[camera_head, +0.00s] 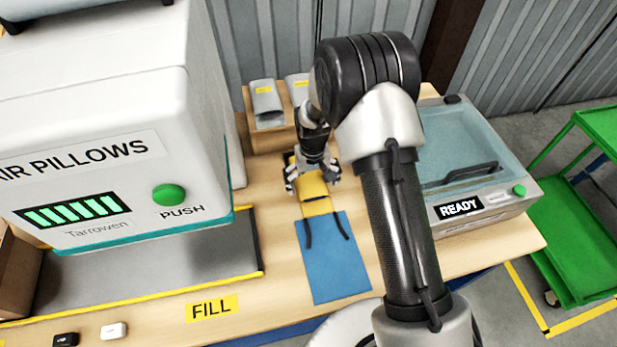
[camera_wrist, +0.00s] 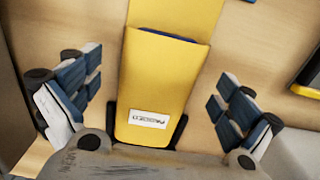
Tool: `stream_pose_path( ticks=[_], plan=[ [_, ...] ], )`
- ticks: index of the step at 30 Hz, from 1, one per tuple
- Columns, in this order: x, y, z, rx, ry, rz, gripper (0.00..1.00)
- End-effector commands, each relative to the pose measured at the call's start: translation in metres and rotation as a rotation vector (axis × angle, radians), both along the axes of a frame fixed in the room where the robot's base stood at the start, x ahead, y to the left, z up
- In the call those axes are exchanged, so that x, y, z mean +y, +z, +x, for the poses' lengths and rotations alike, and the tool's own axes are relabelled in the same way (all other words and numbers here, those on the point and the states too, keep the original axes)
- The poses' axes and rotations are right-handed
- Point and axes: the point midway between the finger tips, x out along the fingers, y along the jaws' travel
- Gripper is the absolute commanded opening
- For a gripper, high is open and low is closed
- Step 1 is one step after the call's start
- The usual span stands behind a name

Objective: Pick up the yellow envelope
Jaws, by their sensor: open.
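The yellow envelope (camera_wrist: 165,68) lies on the wooden bench and carries a small white printed label. A dark slit separates its body from a yellow part (camera_wrist: 177,14) that looks like a flap; this part also shows in the head view (camera_head: 317,208), beside the blue mat. My gripper (camera_head: 312,178) is above the envelope and hides part of it in the head view. In the wrist view my gripper (camera_wrist: 157,95) is open, with one finger on each side of the envelope. Bare bench shows between each finger and the envelope, and nothing is held.
A blue mat (camera_head: 335,270) lies in front of my gripper. The air-pillow machine (camera_head: 95,150) stands at the left, and a machine reading READY (camera_head: 480,205) at the right. A wooden holder (camera_head: 268,140) with grey pouches is behind. A green cart (camera_head: 575,210) stands off the bench.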

Motion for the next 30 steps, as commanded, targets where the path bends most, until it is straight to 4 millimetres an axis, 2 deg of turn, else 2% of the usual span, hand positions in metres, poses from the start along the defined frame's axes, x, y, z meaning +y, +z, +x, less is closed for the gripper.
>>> stream_pose_path(
  ticks=[2, 21, 30],
  plan=[
    [0.0, 0.0004, -0.0001, 0.0, 0.0, 0.0, 0.95],
    [0.0, 0.0004, -0.0002, 0.001, 0.0, 0.0, 0.52],
    [0.0001, 0.0032, 0.0004, -0.001, 0.0, 0.0, 0.52]
  ],
)
